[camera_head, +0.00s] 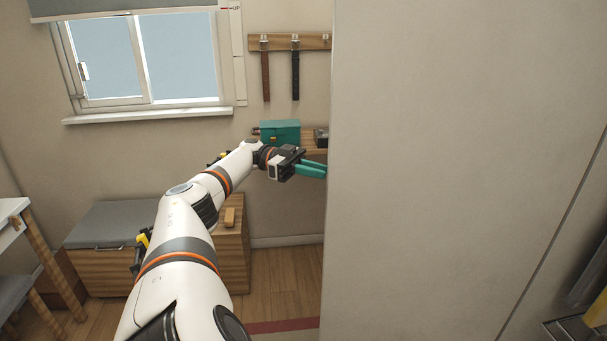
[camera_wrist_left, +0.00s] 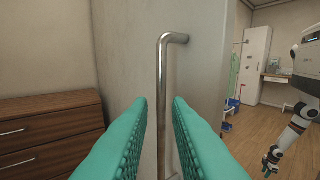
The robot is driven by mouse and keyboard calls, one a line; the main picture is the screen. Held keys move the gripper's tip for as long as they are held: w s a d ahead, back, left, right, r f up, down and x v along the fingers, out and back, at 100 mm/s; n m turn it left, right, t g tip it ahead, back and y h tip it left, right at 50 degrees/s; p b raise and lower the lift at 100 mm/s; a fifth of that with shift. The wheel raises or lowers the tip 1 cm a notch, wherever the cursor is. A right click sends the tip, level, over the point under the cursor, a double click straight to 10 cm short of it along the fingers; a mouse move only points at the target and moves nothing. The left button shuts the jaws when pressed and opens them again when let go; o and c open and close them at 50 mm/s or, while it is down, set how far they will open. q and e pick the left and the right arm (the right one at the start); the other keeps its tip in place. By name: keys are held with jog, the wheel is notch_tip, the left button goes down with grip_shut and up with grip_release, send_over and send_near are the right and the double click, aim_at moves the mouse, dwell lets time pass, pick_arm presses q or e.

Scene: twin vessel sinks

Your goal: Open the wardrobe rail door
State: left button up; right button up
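A tall pale grey door panel (camera_head: 450,150) fills the right half of the head view. In the left wrist view the panel (camera_wrist_left: 210,70) carries a vertical metal bar handle (camera_wrist_left: 163,90), bent at its top. My left gripper (camera_head: 325,170) has green fingers and reaches the panel's left edge in the head view. In the left wrist view its fingers (camera_wrist_left: 160,125) are apart, with the handle lined up in the gap; I cannot tell how deep it sits between them. The handle is hidden in the head view. My right gripper (camera_wrist_left: 272,158) hangs small at the right of the left wrist view, away from the handle.
A wooden bench with a grey cushion (camera_head: 125,222) stands below the window. A teal box (camera_head: 280,131) sits on a shelf behind my left gripper. A wooden drawer unit (camera_wrist_left: 45,130) is left of the panel in the left wrist view. Open floor (camera_wrist_left: 245,140) shows at its right.

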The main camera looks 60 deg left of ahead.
pick_arm(q)
jog(key=b+v, duration=0.3)
jog(key=v, duration=0.1)
dwell(0.9)
